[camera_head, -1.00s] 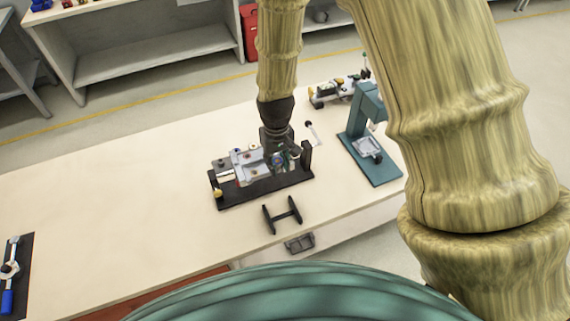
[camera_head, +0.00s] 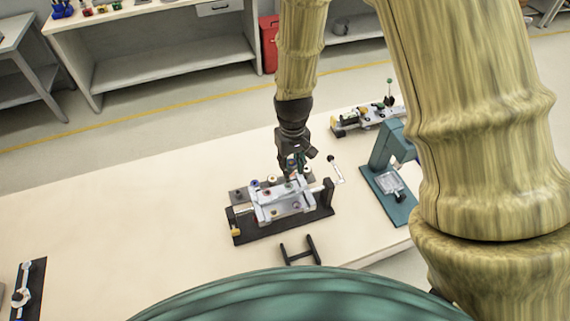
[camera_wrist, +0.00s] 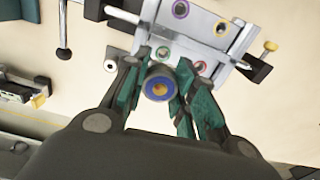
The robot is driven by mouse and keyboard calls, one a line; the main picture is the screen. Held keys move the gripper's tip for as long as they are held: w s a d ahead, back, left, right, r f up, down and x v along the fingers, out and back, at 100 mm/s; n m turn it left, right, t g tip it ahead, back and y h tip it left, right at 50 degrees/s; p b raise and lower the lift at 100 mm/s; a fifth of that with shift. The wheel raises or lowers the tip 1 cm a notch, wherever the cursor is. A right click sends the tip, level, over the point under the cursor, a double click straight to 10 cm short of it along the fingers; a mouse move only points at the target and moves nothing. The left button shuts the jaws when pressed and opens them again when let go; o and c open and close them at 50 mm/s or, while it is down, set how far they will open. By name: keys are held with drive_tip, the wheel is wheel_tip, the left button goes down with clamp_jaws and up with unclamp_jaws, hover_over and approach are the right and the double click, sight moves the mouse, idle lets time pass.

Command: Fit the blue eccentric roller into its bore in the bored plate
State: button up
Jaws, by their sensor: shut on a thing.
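The bored plate (camera_head: 268,213) is a light grey metal block in a dark fixture on the table. In the wrist view the plate (camera_wrist: 205,45) shows bores with purple, yellow, green and red rings. My gripper (camera_wrist: 157,84) has its teal fingers shut on the blue eccentric roller (camera_wrist: 158,82), a grey cylinder whose end shows a blue ring and an orange-yellow centre. The roller appears just beside the plate's edge, near the green-ringed bore; its height above the table is unclear. In the head view my gripper (camera_head: 297,170) is at the plate's back edge.
The dark fixture base (camera_head: 250,235) has an upright post at right. A black stand (camera_head: 300,250) lies in front. A teal press (camera_head: 388,180) stands at right, with another device (camera_head: 365,120) behind it.

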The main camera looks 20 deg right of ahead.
drive_tip(key=shift+a+f+b, duration=0.4)
drive_tip(key=shift+a+f, duration=0.05)
drive_tip(key=shift+f, duration=0.35)
drive_tip(key=shift+d+f+b, duration=0.2)
drive_tip(key=shift+f+b, duration=0.3)
drive_tip(key=shift+f, duration=0.45)
drive_tip(key=shift+w+f+b, duration=0.1)
drive_tip(key=shift+f+b, duration=0.45)
drive_tip(key=shift+f, duration=0.6)
drive_tip(key=shift+a, duration=0.1)
drive_tip(key=shift+p, duration=0.45)
drive_tip(key=shift+f, duration=0.4)
drive_tip(key=shift+r, duration=0.15)
idle(0.3)
drive_tip(key=shift+p, duration=0.35)
idle(2.2)
drive_tip(key=shift+p, duration=0.3)
idle(0.8)
